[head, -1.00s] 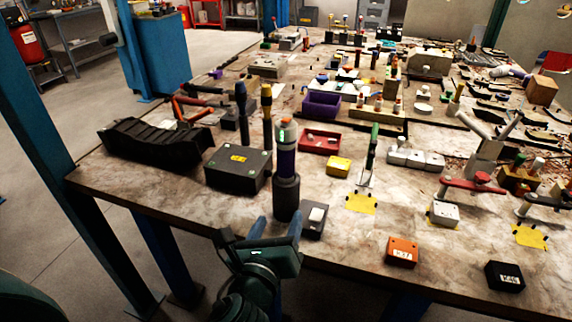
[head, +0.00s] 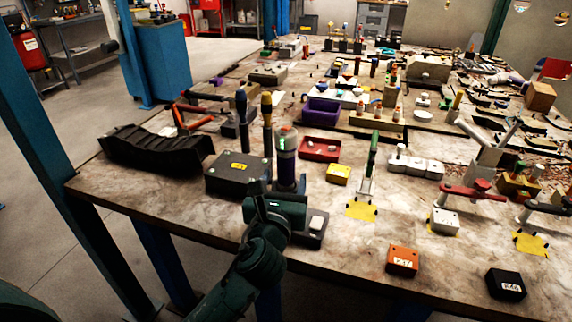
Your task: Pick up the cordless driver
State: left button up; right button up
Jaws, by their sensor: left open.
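An upright cylinder with a grey top, a small green mark and a dark purple body (head: 287,158) stands near the table's front edge; I take it for the cordless driver. My left gripper (head: 279,187) is open at its lower part, on the near side. The gripper body hides the cylinder's base, so I cannot tell whether the fingers touch it. My right gripper is not in view.
A black box (head: 225,182) with two upright tools behind it stands close on the left. A small dark block with a white top (head: 317,222) is close on the right. A yellow box (head: 338,174) and red tray (head: 320,158) lie behind. Bare tabletop (head: 340,255) shows front right.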

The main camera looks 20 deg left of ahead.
aim_at(284, 176)
pick_arm(q)
jog(key=w, duration=0.3)
jog(key=shift+w+a, duration=0.25)
jog(key=shift+w, duration=0.05)
grip_shut()
dwell(0.3)
